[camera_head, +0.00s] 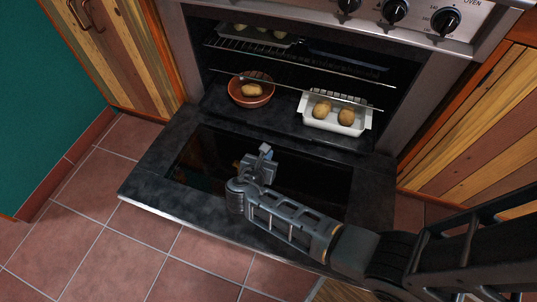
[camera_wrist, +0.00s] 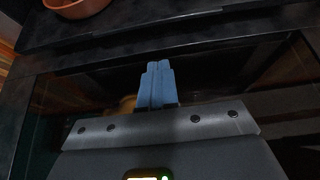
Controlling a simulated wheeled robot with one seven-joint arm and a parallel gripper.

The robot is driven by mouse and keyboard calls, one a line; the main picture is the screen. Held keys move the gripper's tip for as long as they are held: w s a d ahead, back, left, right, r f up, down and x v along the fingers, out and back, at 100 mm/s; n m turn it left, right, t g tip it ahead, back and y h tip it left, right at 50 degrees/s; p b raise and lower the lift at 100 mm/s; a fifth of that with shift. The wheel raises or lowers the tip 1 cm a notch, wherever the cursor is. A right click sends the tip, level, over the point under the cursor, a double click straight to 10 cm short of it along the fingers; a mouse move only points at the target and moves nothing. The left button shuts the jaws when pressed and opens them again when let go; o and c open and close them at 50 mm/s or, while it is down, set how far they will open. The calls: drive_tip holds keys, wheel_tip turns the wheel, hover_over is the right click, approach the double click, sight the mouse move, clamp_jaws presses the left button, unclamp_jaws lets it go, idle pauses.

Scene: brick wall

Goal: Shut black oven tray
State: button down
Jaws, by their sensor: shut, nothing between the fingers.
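The black oven tray (camera_head: 282,115) lies low in the oven, at the inner edge of the open door, and bears a brown bowl and a white dish. Its dark front edge also shows across the top of the wrist view (camera_wrist: 130,35). My gripper (camera_head: 265,151) is over the glass of the lowered oven door (camera_head: 150,185), in front of the tray. Its blue fingers (camera_wrist: 158,66) are shut together with nothing between them and point toward the tray's front edge. They look apart from it. How far the tray stands out is hard to tell.
The brown bowl (camera_head: 264,99) holds a potato, and the white dish (camera_head: 333,126) holds two. Wire racks (camera_head: 300,62) sit above, with another tray of food at the upper back. Wooden cabinets (camera_head: 125,50) flank the oven. Tiled floor (camera_head: 110,235) is clear at the left.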

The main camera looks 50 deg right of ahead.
sight(289, 114)
drive_tip(key=b+x, duration=0.2)
drive_tip(key=x, duration=0.5)
drive_tip(key=shift+f+b, duration=0.2)
drive_tip(key=shift+b, duration=0.1)
drive_tip(key=d, duration=0.1)
drive_tip(key=w+d, duration=0.1)
drive_tip(key=d, duration=0.1)
drive_tip(key=shift+w+d+b, duration=0.1)
drive_tip(key=shift+b, duration=0.3)
drive_tip(key=shift+w+d, duration=0.15)
drive_tip(key=shift+d, duration=0.35)
drive_tip(key=w+d+b, duration=0.1)
drive_tip(key=d, duration=0.3)
drive_tip(key=w+d, duration=0.2)
drive_tip(key=d, duration=0.2)
drive_tip(key=w+d+b, duration=0.1)
drive_tip(key=d, duration=0.3)
drive_tip(key=shift+w+d+b, duration=0.25)
drive_tip(key=shift+w+b, duration=0.05)
drive_tip(key=shift+d+r, duration=0.15)
drive_tip(key=shift+d, duration=0.1)
